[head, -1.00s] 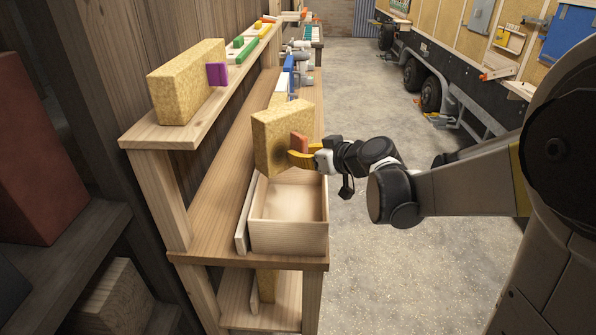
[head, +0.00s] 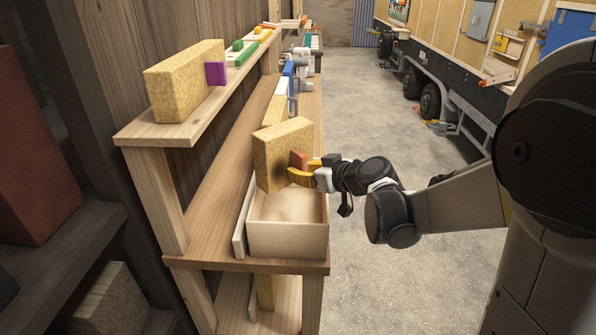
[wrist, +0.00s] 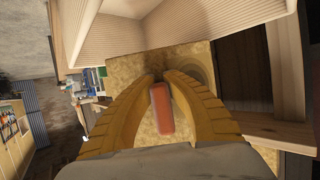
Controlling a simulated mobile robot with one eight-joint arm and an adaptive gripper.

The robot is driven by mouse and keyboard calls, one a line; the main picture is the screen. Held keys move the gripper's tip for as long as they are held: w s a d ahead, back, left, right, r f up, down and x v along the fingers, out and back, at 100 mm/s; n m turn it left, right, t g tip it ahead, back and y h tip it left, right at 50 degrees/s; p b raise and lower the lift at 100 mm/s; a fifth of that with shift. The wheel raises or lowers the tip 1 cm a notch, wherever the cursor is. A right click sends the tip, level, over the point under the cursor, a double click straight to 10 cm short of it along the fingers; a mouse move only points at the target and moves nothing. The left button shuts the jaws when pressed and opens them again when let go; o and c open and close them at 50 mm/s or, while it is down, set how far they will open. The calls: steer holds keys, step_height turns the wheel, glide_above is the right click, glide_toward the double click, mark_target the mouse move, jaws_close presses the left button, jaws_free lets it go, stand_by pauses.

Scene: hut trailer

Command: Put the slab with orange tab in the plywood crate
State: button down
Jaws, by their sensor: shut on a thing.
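The slab with orange tab (head: 281,150) is a yellowish speckled block with an orange-red tab on its right side. My gripper (head: 294,172) is shut on the slab's tab and holds the slab upright, slightly tilted, over the back left part of the plywood crate. The crate (head: 287,240) is an open pale wooden box on the bench. The slab's lower edge is at or just behind the crate's rim line; whether it touches is hard to tell. In the wrist view the yellow fingers (wrist: 160,78) close at the orange tab (wrist: 162,108), against the slab (wrist: 185,62).
Another slab with a purple tab (head: 185,80) stands on the upper shelf (head: 180,130). A thin board leans at the crate's left side (head: 241,225). Tools and blocks (head: 292,75) lie farther back on the bench. The floor to the right (head: 370,285) is clear.

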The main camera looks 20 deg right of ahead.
steer(key=c, duration=1.6)
jaws_free()
steer(key=shift+o, duration=0.2)
